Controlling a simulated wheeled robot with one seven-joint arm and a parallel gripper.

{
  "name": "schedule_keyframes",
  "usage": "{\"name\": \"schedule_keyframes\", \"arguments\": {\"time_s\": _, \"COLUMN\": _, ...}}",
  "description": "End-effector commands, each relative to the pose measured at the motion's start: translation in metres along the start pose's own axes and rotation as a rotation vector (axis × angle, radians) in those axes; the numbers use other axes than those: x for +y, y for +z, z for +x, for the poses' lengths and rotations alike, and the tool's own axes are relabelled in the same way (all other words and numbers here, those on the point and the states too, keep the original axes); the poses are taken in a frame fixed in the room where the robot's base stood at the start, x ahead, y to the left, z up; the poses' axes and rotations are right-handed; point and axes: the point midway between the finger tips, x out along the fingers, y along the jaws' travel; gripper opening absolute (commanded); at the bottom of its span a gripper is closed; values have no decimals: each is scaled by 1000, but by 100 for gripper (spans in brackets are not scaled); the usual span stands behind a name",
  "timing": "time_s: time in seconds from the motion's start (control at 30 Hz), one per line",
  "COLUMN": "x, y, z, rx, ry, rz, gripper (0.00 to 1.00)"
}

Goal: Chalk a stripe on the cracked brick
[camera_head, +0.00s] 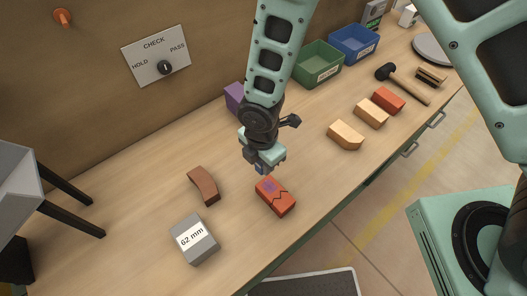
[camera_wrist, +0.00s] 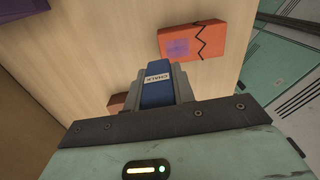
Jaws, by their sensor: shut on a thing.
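The cracked brick (camera_head: 275,196) is orange-red and lies on the workbench, just below my gripper in the head view. A black zigzag crack runs across it, and a purple patch marks its face beside the crack. It also shows at the upper right of the wrist view (camera_wrist: 205,42). My gripper (camera_head: 264,164) is shut on a blue block of chalk (camera_wrist: 157,93) with a white "CHALK" label. In the wrist view the chalk tip and the brick appear apart; I cannot tell the exact height gap.
Tan bricks (camera_head: 345,135), a red brick (camera_head: 388,99) and a mallet (camera_head: 402,82) lie right. Green (camera_head: 318,65) and blue bins (camera_head: 353,44) stand behind. Bench around the cracked brick is clear.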

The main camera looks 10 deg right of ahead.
Motion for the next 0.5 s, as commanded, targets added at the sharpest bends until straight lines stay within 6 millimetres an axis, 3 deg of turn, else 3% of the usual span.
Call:
{"name": "schedule_keyframes", "arguments": {"time_s": 0.2, "x": 3, "y": -2, "z": -22, "rx": 0, "ry": 1, "rz": 4, "gripper": 0}}
{"name": "schedule_keyframes", "arguments": {"time_s": 0.5, "x": 3, "y": -3, "z": -23, "rx": 0, "ry": 1, "rz": 5, "gripper": 0}}
